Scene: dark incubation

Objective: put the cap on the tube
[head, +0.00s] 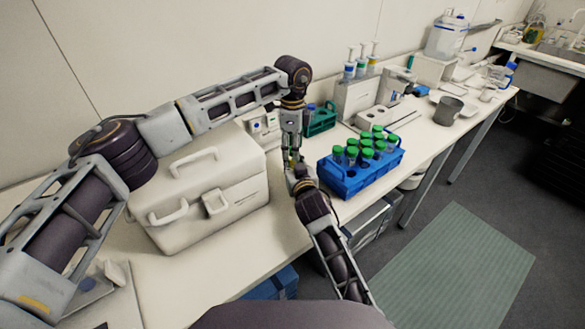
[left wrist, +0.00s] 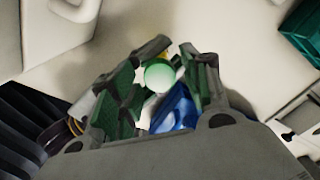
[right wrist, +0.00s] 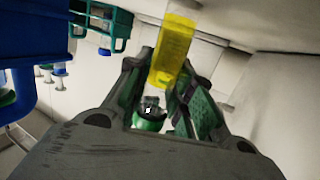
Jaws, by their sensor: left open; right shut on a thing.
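My left gripper (head: 291,152) points down over my right gripper (head: 297,168); they meet beside the white case. In the left wrist view my left gripper (left wrist: 168,82) is open, its fingers on either side of a round green cap (left wrist: 160,75). A bit of yellow tube shows just behind the cap. In the right wrist view my right gripper (right wrist: 168,88) is shut on the yellow tube (right wrist: 172,50). Green (right wrist: 150,122) shows between those fingers, beside a dark part. Whether the cap is seated on the tube's mouth I cannot tell.
A blue rack (head: 345,185) with several green-capped tubes stands right of the grippers. A teal rack (head: 321,122) is behind. A white case (head: 215,205) stands to the left. Pipettes on a stand (head: 354,95) are at the back. The bench's front edge is close.

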